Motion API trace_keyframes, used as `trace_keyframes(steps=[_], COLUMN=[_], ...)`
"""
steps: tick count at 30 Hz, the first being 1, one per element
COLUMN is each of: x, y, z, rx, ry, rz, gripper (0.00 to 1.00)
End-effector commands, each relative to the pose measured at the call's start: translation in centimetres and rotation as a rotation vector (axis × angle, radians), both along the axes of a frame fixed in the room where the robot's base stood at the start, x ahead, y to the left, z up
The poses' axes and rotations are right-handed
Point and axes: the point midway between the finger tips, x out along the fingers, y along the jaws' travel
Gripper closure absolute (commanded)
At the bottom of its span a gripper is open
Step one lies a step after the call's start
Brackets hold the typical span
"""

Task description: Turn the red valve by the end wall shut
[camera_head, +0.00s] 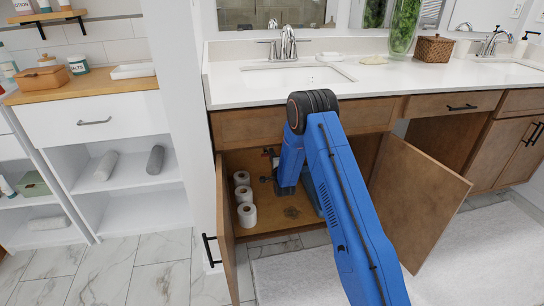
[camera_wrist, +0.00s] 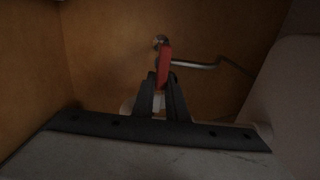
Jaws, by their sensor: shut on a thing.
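The red valve (camera_wrist: 165,62) sits on the back wall of the vanity cabinet, with a metal pipe (camera_wrist: 200,65) running off to the right. In the wrist view my gripper (camera_wrist: 164,82) is shut on the red handle, one dark finger on each side. The handle looks upright in that view. In the head view my blue arm reaches into the open cabinet (camera_head: 262,228) below the sink.
Several toilet rolls (camera_head: 247,215) stand on the cabinet floor to the left of my arm. The left door (camera_head: 228,245) and right door (camera_head: 415,200) are open, flanking the arm. The sink counter (camera_head: 235,90) lies above. A pale rounded surface (camera_wrist: 295,90) is close on the right in the wrist view.

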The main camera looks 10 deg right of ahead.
Motion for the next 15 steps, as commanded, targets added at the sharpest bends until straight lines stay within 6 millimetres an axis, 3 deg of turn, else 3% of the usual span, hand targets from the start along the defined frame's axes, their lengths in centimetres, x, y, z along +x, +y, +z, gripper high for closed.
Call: trace_keyframes(steps=[1, 2, 3, 15], x=[-0.08, -0.08, -0.07, -0.46], y=[-0.15, -0.15, -0.15, -0.04], z=[-0.17, -0.17, -0.17, -0.07], rx=[0.001, 0.001, 0.0, 0.0], ry=[0.003, 0.003, 0.003, 0.002], rz=[-0.002, -0.003, -0.002, -0.001], gripper=[1.0, 0.8, 0.71, 0.69])
